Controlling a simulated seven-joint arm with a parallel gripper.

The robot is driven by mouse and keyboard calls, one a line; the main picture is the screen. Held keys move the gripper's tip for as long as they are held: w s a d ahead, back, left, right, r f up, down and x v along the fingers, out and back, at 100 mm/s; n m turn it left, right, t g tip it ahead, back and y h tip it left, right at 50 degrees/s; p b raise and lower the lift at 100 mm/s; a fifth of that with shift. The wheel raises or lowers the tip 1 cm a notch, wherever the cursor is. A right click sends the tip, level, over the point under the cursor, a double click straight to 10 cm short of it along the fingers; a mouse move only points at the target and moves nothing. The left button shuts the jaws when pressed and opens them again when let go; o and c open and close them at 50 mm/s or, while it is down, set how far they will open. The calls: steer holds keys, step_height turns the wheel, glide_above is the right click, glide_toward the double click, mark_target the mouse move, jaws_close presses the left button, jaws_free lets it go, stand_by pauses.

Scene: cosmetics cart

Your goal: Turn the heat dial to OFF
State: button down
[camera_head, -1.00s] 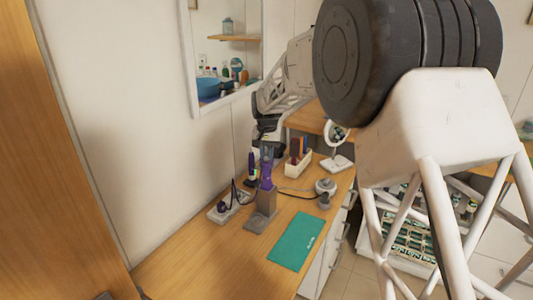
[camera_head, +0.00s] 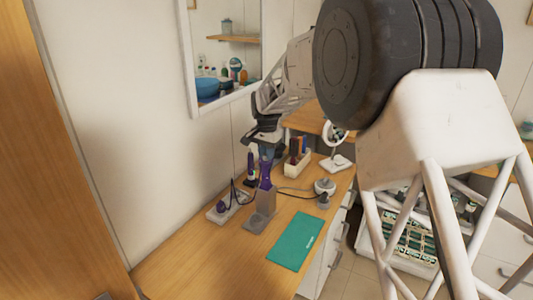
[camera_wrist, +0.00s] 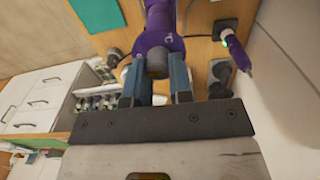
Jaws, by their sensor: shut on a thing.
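A purple hot styling tool (camera_head: 265,181) stands upright in a grey holder (camera_head: 262,207) on the wooden counter. In the wrist view its purple body (camera_wrist: 159,30) carries small white marks. A dark grey round dial (camera_wrist: 156,62) sits at the end of the body nearest my camera. My gripper (camera_head: 265,165) is above the tool, pointing down. In the wrist view my gripper (camera_wrist: 156,80) has a finger on each side of the dial and is shut on it. The fingers hide the dial's sides, and I cannot read its setting.
A power strip (camera_head: 222,212) with cables lies left of the holder. A slim purple tool (camera_head: 251,165) stands close behind. A teal mat (camera_head: 297,240) lies at the front right. A cream box (camera_head: 297,165), a round mirror (camera_head: 336,160) and a grey round object (camera_head: 324,187) stand farther right.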

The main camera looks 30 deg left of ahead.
steer(key=c, duration=1)
jaws_free()
steer(key=shift+r, duration=0.1)
steer(key=shift+r, duration=3.8)
